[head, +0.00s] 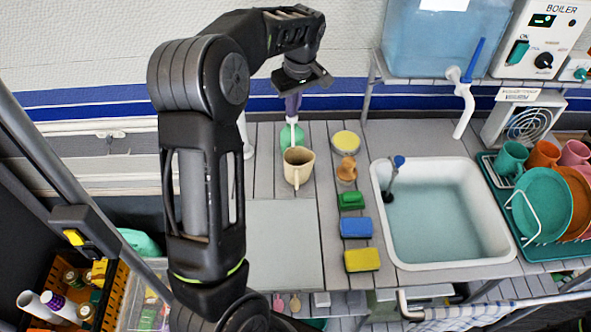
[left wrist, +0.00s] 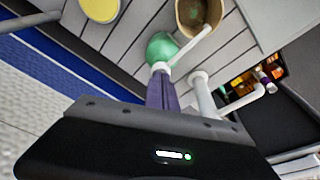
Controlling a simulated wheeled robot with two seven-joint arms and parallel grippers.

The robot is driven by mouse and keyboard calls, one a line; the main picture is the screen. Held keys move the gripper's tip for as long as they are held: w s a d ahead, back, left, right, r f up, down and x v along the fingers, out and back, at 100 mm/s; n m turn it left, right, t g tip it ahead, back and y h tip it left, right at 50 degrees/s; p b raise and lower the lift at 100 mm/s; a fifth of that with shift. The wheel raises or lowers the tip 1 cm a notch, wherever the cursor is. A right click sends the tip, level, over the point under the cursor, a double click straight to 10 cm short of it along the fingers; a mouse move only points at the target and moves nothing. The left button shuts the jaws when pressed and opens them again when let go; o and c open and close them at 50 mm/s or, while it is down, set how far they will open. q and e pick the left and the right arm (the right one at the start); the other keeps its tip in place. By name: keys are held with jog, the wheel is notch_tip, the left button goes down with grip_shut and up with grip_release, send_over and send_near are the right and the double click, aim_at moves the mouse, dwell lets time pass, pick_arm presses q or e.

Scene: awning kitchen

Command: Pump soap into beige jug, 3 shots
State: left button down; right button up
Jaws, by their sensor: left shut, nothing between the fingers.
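The beige jug (head: 298,172) stands upright on the slatted counter, its handle toward the front; part of it shows at the top of the left wrist view (left wrist: 187,28). Just behind it is the green soap bottle (head: 285,138), also in the left wrist view (left wrist: 159,46). Its white spout (left wrist: 190,51) points toward the jug and reaches its mouth area. My left gripper (head: 293,112) points down, shut and empty, directly above the pump head; its fingers (left wrist: 161,90) hide the pump top. I cannot tell whether they touch or press it. My right gripper is not in view.
Right of the jug are a yellow round item (head: 346,142), a brown item (head: 346,170) and green, blue and yellow sponges (head: 356,227). The sink (head: 440,255) lies further right. A white post (head: 245,140) stands left of the bottle. The grey board (head: 285,245) in front is clear.

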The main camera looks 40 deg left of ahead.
pick_arm(q)
jog(key=shift+s+f, duration=0.1)
jog(key=shift+a+p+v, duration=0.1)
jog(key=shift+p+v, duration=0.45)
jog(key=shift+v, duration=0.1)
jog(key=shift+a+p+v, duration=0.15)
jog(key=shift+p+v, duration=0.35)
jog(key=shift+v, duration=0.1)
jog(key=a+p+v, duration=0.1)
jog(key=p+v, duration=0.3)
jog(key=v, duration=0.2)
jog(key=shift+w, duration=0.35)
dwell(0.5)
